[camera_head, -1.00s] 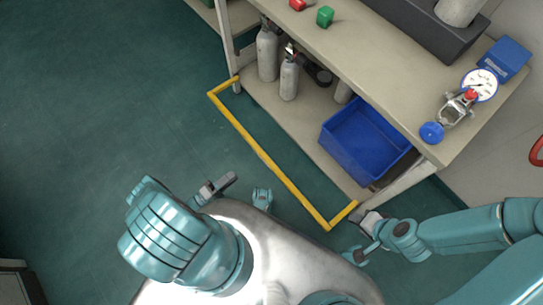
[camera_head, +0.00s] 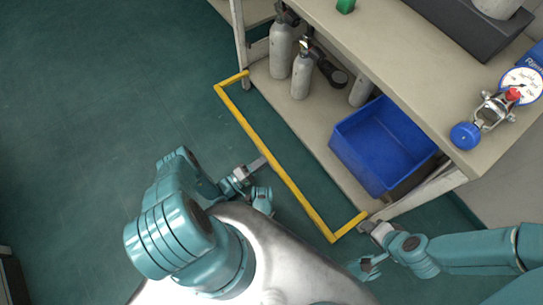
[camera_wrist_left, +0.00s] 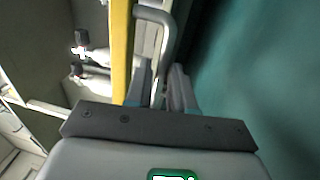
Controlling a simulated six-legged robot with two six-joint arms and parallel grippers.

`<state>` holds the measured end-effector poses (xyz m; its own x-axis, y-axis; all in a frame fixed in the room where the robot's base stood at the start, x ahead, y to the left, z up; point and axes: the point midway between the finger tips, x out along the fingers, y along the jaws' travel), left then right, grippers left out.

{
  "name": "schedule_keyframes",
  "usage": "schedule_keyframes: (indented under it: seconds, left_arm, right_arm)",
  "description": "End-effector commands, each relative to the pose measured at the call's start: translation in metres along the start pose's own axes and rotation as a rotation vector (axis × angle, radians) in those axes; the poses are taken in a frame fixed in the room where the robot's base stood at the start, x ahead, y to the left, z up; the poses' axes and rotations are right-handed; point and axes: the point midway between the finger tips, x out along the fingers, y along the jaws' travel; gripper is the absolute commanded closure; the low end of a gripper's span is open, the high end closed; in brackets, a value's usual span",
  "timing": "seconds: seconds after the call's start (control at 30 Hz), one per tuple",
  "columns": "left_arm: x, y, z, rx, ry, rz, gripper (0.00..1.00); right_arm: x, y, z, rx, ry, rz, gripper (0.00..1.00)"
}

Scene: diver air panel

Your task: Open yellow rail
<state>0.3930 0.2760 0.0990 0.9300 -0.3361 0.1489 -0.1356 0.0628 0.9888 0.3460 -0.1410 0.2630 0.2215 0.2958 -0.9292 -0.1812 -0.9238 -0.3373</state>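The yellow rail (camera_head: 275,165) is a low bar in front of the shelf, with short arms running back to the shelf's legs. My left gripper (camera_head: 258,164) is at the outer side of its long bar, near the middle. In the left wrist view the rail (camera_wrist_left: 121,45) runs upright just left of the fingers, and the left gripper (camera_wrist_left: 162,85) shows a gap between its fingertips, with the rail not between them. My right gripper (camera_head: 368,226) is close by the rail's near right end; its fingers are too small to read.
The shelf (camera_head: 300,110) holds grey cylinders (camera_head: 302,75) and a blue bin (camera_head: 385,145) below. A gauge (camera_head: 522,86) and a blue-knobbed valve (camera_head: 465,135) are on its top. A grey bent bar (camera_wrist_left: 168,30) shows beyond the fingers. The green floor at left is clear.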

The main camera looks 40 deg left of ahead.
Motion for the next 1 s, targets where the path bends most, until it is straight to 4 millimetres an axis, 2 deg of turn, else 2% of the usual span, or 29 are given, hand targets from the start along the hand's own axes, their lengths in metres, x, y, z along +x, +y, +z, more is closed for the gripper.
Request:
schedule_keyframes:
  seconds: [0.1, 0.3, 0.57, 0.6, 0.67, 0.87, 1.0]
  left_arm:
    - [0.022, -0.001, 0.001, 0.001, -0.004, 0.001, 0.77]
    - [0.04, -0.001, 0.001, 0.0, -0.001, 0.0, 0.77]
    - [0.042, 0.0, 0.0, 0.0, 0.001, -0.001, 0.77]
    - [0.042, 0.0, 0.0, 0.0, 0.001, -0.001, 0.8]
    - [0.042, 0.0, 0.0, 0.0, 0.001, -0.001, 1.0]
    - [0.042, 0.001, 0.0, 0.0, 0.0, -0.003, 1.0]
    - [0.042, 0.011, 0.0, 0.001, 0.002, -0.034, 1.0]
  right_arm:
    - [0.005, 0.002, -0.002, -0.002, 0.008, 0.0, 0.57]
    - [0.007, 0.002, -0.004, -0.004, 0.016, -0.001, 0.57]
    - [0.007, 0.002, -0.004, -0.004, 0.018, -0.001, 0.57]
    - [0.007, 0.002, -0.004, -0.004, 0.018, -0.001, 0.57]
    - [0.007, 0.002, -0.004, -0.004, 0.018, -0.001, 0.57]
    - [0.006, 0.002, -0.004, -0.004, 0.016, -0.001, 0.57]
    - [-0.009, -0.003, 0.001, 0.001, -0.007, 0.0, 0.57]
